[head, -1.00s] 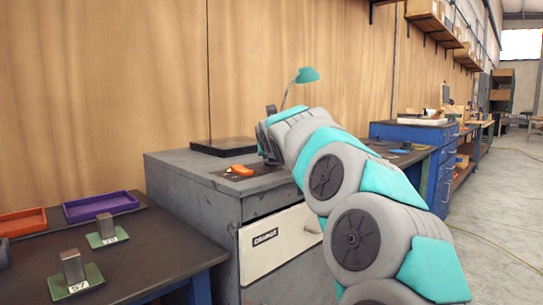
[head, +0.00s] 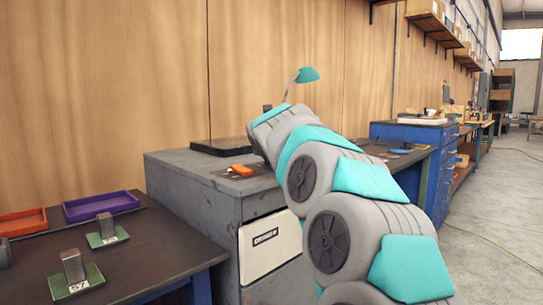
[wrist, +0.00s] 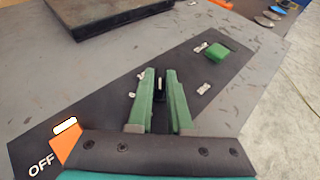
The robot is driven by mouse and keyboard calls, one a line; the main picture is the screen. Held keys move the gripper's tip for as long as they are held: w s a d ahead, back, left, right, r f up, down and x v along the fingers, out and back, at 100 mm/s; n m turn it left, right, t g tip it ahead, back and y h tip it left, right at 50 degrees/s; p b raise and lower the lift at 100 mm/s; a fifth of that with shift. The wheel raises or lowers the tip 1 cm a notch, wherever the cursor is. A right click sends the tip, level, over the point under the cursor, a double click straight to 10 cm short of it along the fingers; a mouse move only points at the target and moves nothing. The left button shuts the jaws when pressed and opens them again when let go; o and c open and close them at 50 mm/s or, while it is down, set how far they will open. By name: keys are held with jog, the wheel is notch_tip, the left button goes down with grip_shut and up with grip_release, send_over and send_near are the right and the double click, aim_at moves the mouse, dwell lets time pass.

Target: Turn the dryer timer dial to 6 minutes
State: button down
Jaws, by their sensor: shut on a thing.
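The dryer's dark control panel (wrist: 110,97) lies on top of the grey cabinet (head: 190,180). In the wrist view, my gripper (wrist: 160,78) has its two green fingers on either side of the dark timer dial (wrist: 160,84), which carries a white pointer line. The fingers are shut on the dial, and they hide most of it. Small white labels lie around it, too small to read. In the head view, my arm hides the gripper and the dial.
An orange switch (wrist: 65,143) next to the word OFF and a green button (wrist: 215,50) flank the dial. A black plate (head: 222,147) lies behind the panel. A purple tray (head: 100,206) and metal blocks stand on the left bench. A green lamp (head: 306,75) stands behind.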

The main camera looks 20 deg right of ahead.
jog(key=m+g+h, duration=0.2)
jog(key=m+h, duration=0.1)
jog(key=m+g+h, duration=0.1)
jog(key=m, duration=0.1)
jog(key=shift+w+a+h, duration=0.25)
jog(key=shift+a+h, duration=0.05)
jog(key=shift+h, duration=0.1)
jog(key=shift+w+a+m+g+h, duration=0.1)
jog(key=shift+m+g+h, duration=0.8)
jog(key=shift+m+g, duration=0.5)
jog(key=shift+r+m+g, duration=0.1)
jog(key=shift+m+g, duration=0.3)
jog(key=shift+g, duration=0.3)
jog(key=c, duration=0.8)
grip_release()
jog(key=shift+c, duration=0.2)
jog(key=shift+a, duration=0.15)
jog(key=shift+v, duration=3.7)
